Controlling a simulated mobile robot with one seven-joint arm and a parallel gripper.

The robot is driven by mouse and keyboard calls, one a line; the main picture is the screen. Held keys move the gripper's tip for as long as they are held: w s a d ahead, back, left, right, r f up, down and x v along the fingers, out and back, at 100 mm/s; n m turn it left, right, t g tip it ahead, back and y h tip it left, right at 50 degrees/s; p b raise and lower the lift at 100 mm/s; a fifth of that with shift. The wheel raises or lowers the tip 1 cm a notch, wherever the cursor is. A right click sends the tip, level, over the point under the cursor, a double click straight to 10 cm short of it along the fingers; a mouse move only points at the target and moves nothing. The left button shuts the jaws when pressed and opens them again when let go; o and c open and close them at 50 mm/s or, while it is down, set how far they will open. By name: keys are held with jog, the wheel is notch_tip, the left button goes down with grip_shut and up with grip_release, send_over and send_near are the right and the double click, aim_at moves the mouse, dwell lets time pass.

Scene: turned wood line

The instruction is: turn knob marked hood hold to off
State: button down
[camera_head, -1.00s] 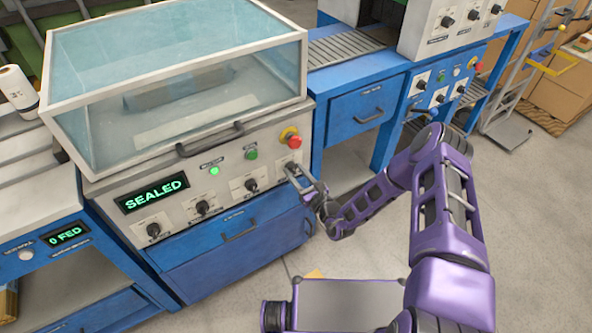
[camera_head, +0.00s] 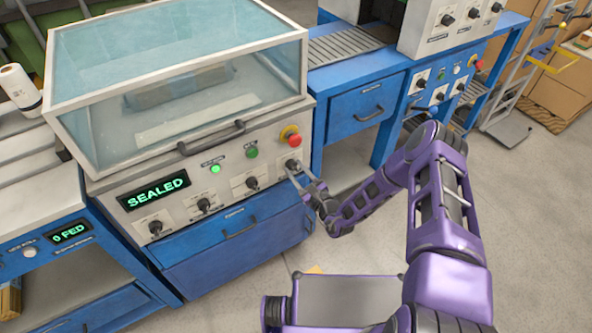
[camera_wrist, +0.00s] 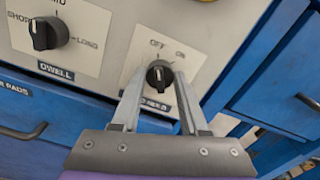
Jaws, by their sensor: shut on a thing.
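The black hood hold knob (camera_wrist: 159,74) sits on a pale plate marked OFF and ON; the label below it is partly hidden by my gripper. Its white pointer line faces roughly up, toward OFF. My gripper (camera_wrist: 158,82) is shut on the knob, one finger on each side. In the head view, the knob (camera_head: 293,165) is at the right end of the machine's front panel, below the red stop button, with my gripper (camera_head: 297,174) at it.
The dwell knob (camera_wrist: 47,33) is left of it. A red emergency button (camera_head: 290,135) and a green button (camera_head: 252,153) are above. The display (camera_head: 153,190) reads SEALED. A blue drawer (camera_head: 238,228) is below. The clear hood (camera_head: 180,90) is down.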

jog(key=shift+c, duration=2.1)
grip_release()
jog(key=shift+s+d, duration=0.1)
jog(key=p+v, duration=0.1)
jog(key=v, duration=1.6)
jog(key=shift+s+d, duration=0.1)
